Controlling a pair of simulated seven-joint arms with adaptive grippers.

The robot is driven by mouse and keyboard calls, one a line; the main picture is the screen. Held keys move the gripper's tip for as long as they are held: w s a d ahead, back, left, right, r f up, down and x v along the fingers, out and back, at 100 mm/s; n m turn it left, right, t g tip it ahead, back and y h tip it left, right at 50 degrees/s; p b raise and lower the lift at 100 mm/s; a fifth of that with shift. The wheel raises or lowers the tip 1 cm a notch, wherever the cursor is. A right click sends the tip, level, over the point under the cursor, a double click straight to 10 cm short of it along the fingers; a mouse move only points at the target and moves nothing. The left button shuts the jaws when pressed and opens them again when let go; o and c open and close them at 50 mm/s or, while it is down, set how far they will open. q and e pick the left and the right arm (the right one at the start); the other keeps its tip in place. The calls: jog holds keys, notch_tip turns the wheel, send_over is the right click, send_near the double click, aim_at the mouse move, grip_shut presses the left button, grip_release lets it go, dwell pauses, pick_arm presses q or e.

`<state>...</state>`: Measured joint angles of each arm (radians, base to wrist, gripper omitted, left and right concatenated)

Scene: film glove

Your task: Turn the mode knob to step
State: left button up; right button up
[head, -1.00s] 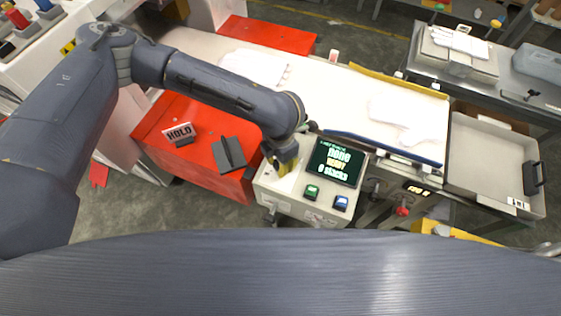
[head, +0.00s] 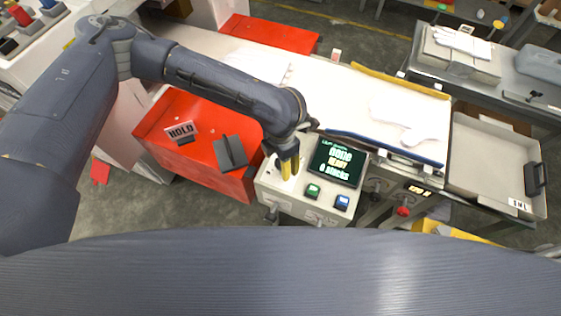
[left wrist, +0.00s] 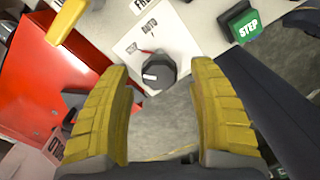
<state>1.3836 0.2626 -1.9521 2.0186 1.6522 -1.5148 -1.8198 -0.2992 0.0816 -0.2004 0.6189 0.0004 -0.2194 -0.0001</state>
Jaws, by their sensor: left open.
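The mode knob (left wrist: 157,70) is dark with a pale mark and sits on a white plate of the control box (head: 262,192). In the left wrist view a red line and small labels, one reading AUTO, lie above it; I cannot tell its setting surely. My left gripper (head: 289,168) is over the box's left part, and its yellow fingers hide the knob in the head view. In the left wrist view my left gripper (left wrist: 160,78) is open, with the knob between and slightly beyond the fingertips. Contact is not visible. My right gripper is not in view.
On the box are a display (head: 337,161), a green STEP button (head: 312,191) and a blue button (head: 341,202). A red cabinet (head: 170,120) with a HOLD sign (head: 182,131) stands left. A belt with white gloves (head: 402,112) runs behind.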

pick_arm(q)
notch_tip(320, 180, up, 11)
dwell(0.5)
dwell(0.3)
